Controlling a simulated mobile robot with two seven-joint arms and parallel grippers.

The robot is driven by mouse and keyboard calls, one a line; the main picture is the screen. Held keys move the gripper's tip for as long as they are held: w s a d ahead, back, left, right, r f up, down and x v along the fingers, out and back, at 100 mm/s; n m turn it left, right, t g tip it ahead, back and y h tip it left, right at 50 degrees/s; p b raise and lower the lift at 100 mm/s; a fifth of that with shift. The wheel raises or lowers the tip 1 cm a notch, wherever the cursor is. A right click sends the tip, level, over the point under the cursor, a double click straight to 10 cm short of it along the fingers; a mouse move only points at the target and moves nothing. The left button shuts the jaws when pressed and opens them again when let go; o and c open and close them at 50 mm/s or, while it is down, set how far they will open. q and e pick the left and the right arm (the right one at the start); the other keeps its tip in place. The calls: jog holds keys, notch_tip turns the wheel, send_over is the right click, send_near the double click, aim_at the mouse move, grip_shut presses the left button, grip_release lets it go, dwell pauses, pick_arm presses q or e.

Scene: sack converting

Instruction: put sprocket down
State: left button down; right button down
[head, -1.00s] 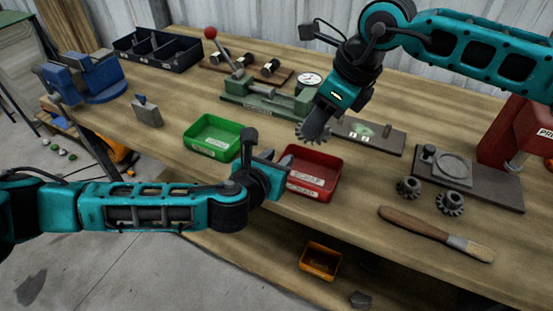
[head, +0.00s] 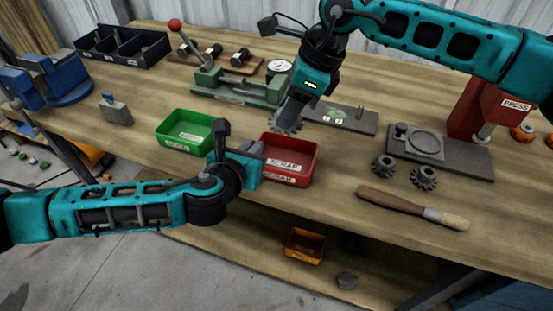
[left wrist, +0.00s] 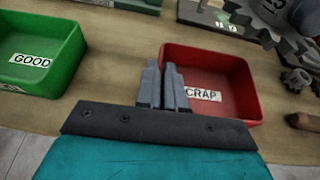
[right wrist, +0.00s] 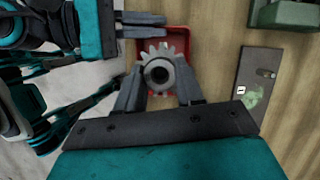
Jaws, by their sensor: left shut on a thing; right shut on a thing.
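The toothed grey sprocket (head: 286,122) is held in my right gripper (head: 290,112). In the right wrist view the sprocket (right wrist: 160,68) sits between the two fingers, its bore facing the camera, overlapping the red SCRAP bin (right wrist: 182,32). It also shows large in the left wrist view (left wrist: 268,22), above the bench. The red SCRAP bin (head: 300,172) stands on the bench and looks empty. My left gripper (left wrist: 163,72) is shut at the bin's left wall, its fingers close together; the fingertips partly hide what they grip.
A green GOOD bin (head: 166,142) stands left of the red bin. Behind are a dark plate with a gauge sheet (head: 350,120) and a green fixture (head: 235,92). Two small gears (head: 424,178), a brush (head: 405,206) and a red press (head: 478,105) are to the right.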

jog(key=f+n+g, duration=0.1)
jog(key=n, duration=0.1)
send_near(279, 165)
jog(key=shift+n, duration=0.3)
jog(key=x, duration=0.5)
jog(key=shift+a+f, duration=0.1)
jog(key=shift+a, duration=0.05)
jog(key=shift+f, duration=0.1)
jog(key=c, duration=1)
grip_release()
jog(key=shift+f, duration=0.1)
jog(key=v, duration=1.2)
pick_arm(q)
jog(key=c, duration=1.2)
grip_release()
pick_arm(e)
jog(key=shift+w, duration=0.1)
